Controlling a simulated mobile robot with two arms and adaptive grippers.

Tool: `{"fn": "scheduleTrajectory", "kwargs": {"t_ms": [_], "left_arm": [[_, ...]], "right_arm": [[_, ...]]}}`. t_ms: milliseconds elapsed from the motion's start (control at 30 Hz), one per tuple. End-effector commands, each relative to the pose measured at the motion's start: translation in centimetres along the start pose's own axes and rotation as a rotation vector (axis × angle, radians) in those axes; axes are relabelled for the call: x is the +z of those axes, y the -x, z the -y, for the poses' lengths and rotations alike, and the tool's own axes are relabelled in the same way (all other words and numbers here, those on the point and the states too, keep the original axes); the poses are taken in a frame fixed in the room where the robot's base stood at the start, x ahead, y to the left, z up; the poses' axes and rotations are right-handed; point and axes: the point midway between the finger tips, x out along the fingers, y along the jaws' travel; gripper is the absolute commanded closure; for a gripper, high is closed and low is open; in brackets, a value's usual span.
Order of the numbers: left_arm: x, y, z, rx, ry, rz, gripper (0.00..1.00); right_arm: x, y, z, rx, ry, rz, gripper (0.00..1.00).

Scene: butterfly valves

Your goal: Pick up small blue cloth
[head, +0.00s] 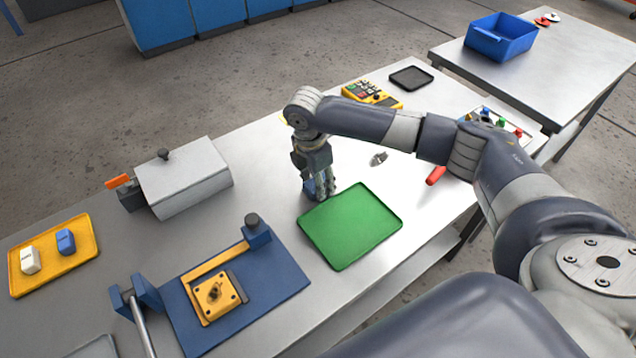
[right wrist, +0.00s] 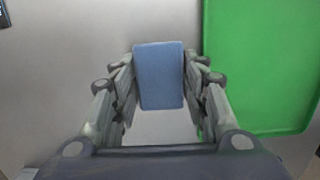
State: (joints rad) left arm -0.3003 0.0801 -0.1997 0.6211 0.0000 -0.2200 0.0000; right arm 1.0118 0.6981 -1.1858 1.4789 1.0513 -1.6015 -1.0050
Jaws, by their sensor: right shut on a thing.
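The small blue cloth (right wrist: 159,75) shows in the right wrist view as a flat blue rectangle between the fingers of my right gripper (right wrist: 158,85). The fingers press on both of its sides. In the head view my right gripper (head: 319,188) points down at the table just left of the green tray, and a bit of the blue cloth (head: 309,187) shows beside the fingers. The fingers hide most of it there. I cannot tell whether the cloth touches the table. My left gripper is in neither view.
The green tray (head: 350,226) lies empty right beside the gripper. A blue fixture board (head: 275,285) with a yellow part stands to the front left. A yellow tray (head: 84,249) holds a white and a blue piece. A grey box (head: 185,183) stands behind. A blue bin (head: 501,37) is on the far table.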

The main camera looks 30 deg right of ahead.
Motion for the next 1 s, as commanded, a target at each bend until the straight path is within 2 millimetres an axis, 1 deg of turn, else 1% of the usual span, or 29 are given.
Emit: {"fn": "scheduleTrajectory", "kwargs": {"t_ms": [167,267,333,367,567,800,1000], "left_arm": [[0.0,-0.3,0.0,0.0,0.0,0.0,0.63],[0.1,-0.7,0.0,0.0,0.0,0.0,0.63],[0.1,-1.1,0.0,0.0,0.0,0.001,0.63],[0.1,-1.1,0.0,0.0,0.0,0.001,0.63],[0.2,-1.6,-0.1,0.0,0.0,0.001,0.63],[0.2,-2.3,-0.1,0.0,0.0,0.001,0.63],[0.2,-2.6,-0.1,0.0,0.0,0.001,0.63]], "right_arm": [[0.1,0.9,-0.1,0.003,0.0,-0.001,0.74],[0.2,2.0,-0.1,0.005,-0.001,-0.001,0.74],[0.4,3.3,-0.2,0.006,-0.001,-0.002,0.74],[0.4,3.6,0.1,0.002,0.0,-0.001,0.74],[-0.8,3.8,3.9,0.001,0.003,-0.001,0.74],[-2.5,4.5,9.0,0.001,0.003,-0.001,0.74],[-3.6,5.1,12.4,0.001,0.002,-0.001,0.74]]}}
